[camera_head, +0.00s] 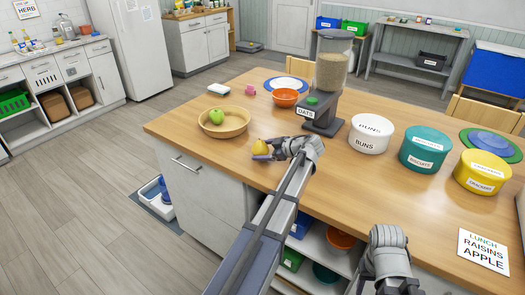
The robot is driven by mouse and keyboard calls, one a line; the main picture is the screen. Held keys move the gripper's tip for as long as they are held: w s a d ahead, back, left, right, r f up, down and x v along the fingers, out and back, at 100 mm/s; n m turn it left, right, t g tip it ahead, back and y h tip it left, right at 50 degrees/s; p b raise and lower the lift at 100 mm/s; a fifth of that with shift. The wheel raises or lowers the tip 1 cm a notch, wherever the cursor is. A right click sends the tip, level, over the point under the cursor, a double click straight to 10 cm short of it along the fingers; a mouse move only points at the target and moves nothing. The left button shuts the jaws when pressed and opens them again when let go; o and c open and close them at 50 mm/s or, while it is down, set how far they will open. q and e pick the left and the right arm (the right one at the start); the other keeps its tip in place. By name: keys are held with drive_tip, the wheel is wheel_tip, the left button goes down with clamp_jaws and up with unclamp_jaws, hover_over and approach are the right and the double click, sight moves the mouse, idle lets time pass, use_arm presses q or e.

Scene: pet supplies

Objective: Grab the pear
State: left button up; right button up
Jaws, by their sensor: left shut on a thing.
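A yellow pear (260,147) is at the tip of my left gripper (267,151), over the wooden table near its front left part. My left gripper is shut on the pear, with its fingers partly covering it. Whether the pear touches the table I cannot tell. My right gripper (385,240) is at the table's front edge on the right, empty as far as I see. Its fingertips do not show clearly.
A wooden bowl (234,131) with a green apple (217,117) stands left of the pear. An oats dispenser (328,80), an orange bowl (286,97) and a white buns tin (371,137) stand behind. Teal and yellow tins stand right. The table's front middle is clear.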

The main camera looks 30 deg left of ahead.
sight(263, 143)
use_arm(q)
wheel_tip(263, 143, up, 9)
drive_tip(key=p, duration=0.8)
drive_tip(key=shift+r+p, duration=0.2)
drive_tip(key=shift+p, duration=0.2)
drive_tip(key=shift+f, duration=0.1)
